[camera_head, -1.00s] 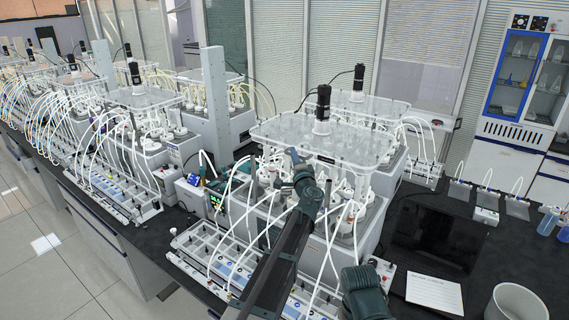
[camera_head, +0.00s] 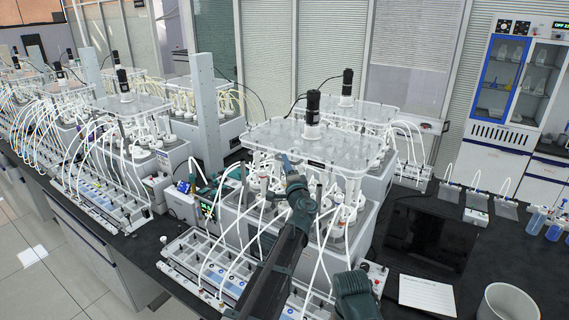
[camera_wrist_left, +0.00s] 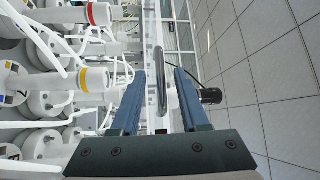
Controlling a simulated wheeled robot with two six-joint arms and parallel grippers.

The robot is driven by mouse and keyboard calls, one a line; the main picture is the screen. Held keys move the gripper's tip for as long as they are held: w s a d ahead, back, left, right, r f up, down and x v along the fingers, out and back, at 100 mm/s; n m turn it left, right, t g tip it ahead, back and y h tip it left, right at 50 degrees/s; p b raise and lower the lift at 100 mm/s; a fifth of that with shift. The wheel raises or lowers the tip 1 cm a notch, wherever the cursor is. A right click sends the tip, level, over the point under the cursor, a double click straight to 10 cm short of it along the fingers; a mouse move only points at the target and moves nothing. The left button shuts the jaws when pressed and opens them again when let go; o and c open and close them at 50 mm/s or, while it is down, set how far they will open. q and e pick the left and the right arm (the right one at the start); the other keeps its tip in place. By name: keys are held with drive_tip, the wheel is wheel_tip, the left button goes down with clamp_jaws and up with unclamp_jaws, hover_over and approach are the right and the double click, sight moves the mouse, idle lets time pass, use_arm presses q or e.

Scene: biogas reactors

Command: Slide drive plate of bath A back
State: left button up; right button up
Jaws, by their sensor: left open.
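The clear drive plate (camera_head: 350,152) with a black motor (camera_head: 312,108) on top lies over the nearest bath (camera_head: 283,219), which I take as bath A; I cannot read its label. My left gripper (camera_head: 286,160) is at the plate's front edge, its fingers hard to make out in the head view. In the left wrist view the open gripper (camera_wrist_left: 160,85) has its two blue fingers on either side of a metal handle (camera_wrist_left: 162,82) on the plate's edge. Gaps show between the fingers and the handle.
White tubes (camera_head: 218,235) arch from the bottles to the valve rack (camera_head: 205,265) in front. A grey column (camera_head: 206,115) stands left of the plate. A dark laptop (camera_head: 432,235), white paper (camera_head: 428,294) and white cup (camera_head: 508,302) are on the right.

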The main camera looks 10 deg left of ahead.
use_arm(q)
drive_tip(key=b+v, duration=0.1)
drive_tip(key=v, duration=1)
use_arm(e)
drive_tip(key=shift+f, duration=0.75)
